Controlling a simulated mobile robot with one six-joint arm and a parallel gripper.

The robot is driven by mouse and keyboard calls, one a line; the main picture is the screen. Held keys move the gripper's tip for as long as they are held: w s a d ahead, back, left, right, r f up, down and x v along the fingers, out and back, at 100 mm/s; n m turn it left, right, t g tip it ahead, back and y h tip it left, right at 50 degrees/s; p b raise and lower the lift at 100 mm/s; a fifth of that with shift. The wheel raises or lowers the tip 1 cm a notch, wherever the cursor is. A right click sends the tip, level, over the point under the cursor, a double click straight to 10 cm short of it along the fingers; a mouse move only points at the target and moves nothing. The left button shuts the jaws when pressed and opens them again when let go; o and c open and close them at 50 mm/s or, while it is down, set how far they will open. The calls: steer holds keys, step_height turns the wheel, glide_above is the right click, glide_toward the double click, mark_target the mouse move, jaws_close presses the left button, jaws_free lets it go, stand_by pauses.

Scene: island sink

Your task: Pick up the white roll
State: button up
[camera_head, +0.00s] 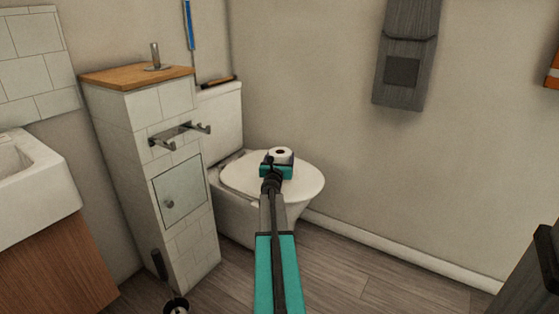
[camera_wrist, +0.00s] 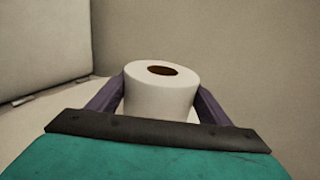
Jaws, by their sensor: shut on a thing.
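The white roll (camera_wrist: 160,95) is a toilet paper roll with a brown core, upright and slightly tilted in the wrist view. My gripper (camera_wrist: 160,100) is shut on it, one dark finger on each side. In the head view the roll (camera_head: 281,155) shows at the end of my arm, over the closed white toilet lid (camera_head: 240,176). My gripper (camera_head: 277,168) hides its lower part there. I cannot tell whether the roll touches the lid.
A tiled pillar (camera_head: 118,150) with a wooden top and a metal double holder (camera_head: 180,134) stands left of the toilet. A white sink (camera_head: 35,190) is at far left. A grey wall-hung holder (camera_head: 405,60) is at upper right.

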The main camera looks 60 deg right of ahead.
step_height(320, 180, up, 26)
steer(key=p, duration=1.5)
steer(key=shift+r, duration=0.2)
